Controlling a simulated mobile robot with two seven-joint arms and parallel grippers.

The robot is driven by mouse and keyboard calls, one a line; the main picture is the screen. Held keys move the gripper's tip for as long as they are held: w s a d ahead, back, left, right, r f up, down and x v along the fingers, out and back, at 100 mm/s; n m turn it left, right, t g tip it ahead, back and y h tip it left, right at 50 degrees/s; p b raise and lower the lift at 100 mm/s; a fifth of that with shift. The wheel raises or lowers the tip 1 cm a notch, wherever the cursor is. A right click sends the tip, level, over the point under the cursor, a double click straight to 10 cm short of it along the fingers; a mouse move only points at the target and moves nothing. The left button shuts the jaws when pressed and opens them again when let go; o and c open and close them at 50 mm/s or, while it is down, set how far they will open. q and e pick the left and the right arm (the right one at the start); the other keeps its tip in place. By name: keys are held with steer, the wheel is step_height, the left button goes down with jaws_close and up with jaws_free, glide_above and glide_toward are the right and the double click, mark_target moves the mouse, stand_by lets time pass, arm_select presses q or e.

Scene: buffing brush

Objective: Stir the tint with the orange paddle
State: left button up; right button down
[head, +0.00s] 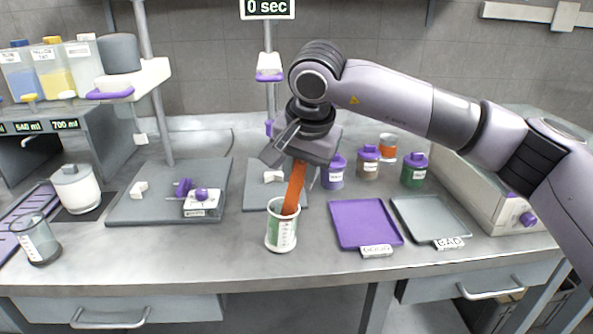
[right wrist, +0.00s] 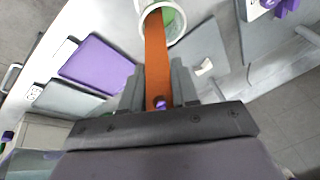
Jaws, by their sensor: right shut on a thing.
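The orange paddle (head: 294,188) is held tilted by my right gripper (head: 300,150), which is shut on its upper end. The paddle's lower end is inside a clear beaker (head: 281,236) with green markings on the bench. In the right wrist view the paddle (right wrist: 157,55) runs from between the fingers (right wrist: 158,95) into the beaker's mouth (right wrist: 176,22). Green tint shows inside beside the paddle. The paddle's tip is hidden in the beaker. My left gripper is not in view.
A purple tray (head: 365,222) and a grey tray (head: 430,217) lie right of the beaker. Several purple-lidded jars (head: 368,162) stand behind them. A stand with a grey base (head: 255,190) is behind the beaker. A glass beaker (head: 36,240) stands far left. The bench front is clear.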

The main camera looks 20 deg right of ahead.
steer(key=shift+w+a, duration=0.1)
steer(key=shift+w, duration=0.3)
steer(key=shift+r, duration=0.1)
step_height(320, 180, up, 8)
steer(key=d+p, duration=0.2)
steer(key=p, duration=0.4)
steer(key=shift+s, duration=0.35)
stand_by(0.4)
